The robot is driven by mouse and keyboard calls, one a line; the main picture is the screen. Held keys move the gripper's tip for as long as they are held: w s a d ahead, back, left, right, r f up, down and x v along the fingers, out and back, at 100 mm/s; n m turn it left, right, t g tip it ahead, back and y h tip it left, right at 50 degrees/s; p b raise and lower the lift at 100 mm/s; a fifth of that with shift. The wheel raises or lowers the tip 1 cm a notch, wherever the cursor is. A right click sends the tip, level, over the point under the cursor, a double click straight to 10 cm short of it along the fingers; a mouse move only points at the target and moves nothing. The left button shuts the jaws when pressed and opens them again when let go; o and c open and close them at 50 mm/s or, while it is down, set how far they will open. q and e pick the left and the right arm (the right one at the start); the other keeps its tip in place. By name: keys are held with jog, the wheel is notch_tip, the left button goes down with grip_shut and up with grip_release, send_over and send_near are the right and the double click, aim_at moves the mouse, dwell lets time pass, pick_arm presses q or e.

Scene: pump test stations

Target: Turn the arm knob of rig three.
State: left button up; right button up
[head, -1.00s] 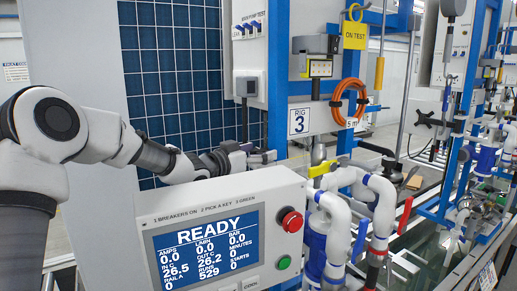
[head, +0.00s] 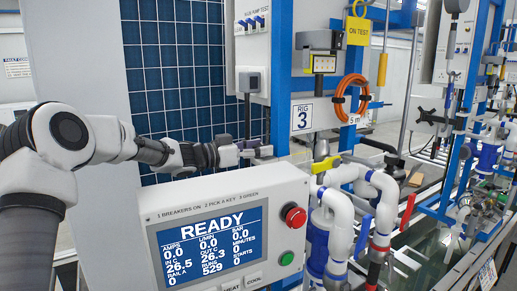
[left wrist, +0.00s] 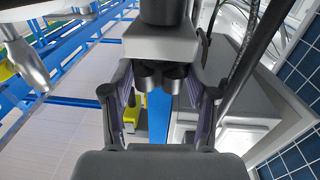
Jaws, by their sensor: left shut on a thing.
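The rig three sign (head: 302,118) hangs on the blue frame in the head view. My left gripper (head: 257,149) reaches in behind the console, below the grey switch box. In the left wrist view, my left gripper (left wrist: 160,84) has its fingers closed in on a dark grey, knob-like part (left wrist: 162,76), which I take for the arm knob. That part sits against a grey block (left wrist: 160,44) and is partly hidden by the fingers. Its turned position cannot be read. My right gripper is not in view.
The console (head: 290,195) with its READY screen and red button stands just in front of my left gripper. A grey switch box (head: 250,81) with a hanging black cable is above it. White pipes (head: 340,215) stand to the right. A blue tiled panel (head: 180,70) is behind.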

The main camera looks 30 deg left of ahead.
pick_arm(q)
jog(key=o, duration=0.9)
jog(key=shift+o, duration=1.3)
jog(key=shift+w, duration=0.15)
jog(key=v, duration=0.7)
